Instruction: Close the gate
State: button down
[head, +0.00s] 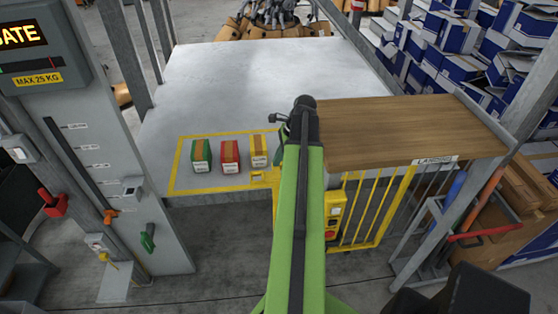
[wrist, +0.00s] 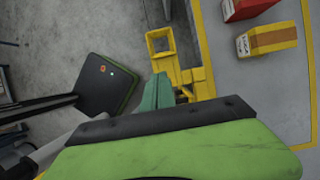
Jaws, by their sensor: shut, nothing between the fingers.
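The yellow barred gate (head: 376,208) stands below the front edge of the wooden counter, right of my arm in the head view. A yellow box with a red part (head: 333,212) is at its left end, beside my arm. A small yellow fitting (head: 263,177) sits at the platform's front edge, left of my arm. In the wrist view, a yellow bracket (wrist: 161,44) and yellow metalwork (wrist: 190,76) lie just beyond and beside the teal fingertips of my gripper (wrist: 157,92). The gripper is shut and empty; whether it touches the metalwork cannot be told. My arm hides part of the gate area.
Green (head: 201,155), red (head: 230,156) and yellow (head: 259,151) boxes stand inside a yellow outline on the grey platform (head: 250,75). The wooden counter (head: 400,130) is to the right. A control post (head: 95,150) stands left. Floor at front left is clear.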

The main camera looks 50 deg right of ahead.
aim_at(267, 179)
jog(key=b+x, duration=0.5)
jog(key=x, duration=0.2)
jog(key=shift+f+b, duration=0.2)
jog(key=shift+b, duration=0.1)
jog(key=shift+w+f, duration=0.1)
jog(key=shift+f, duration=0.05)
jog(key=shift+a, duration=0.1)
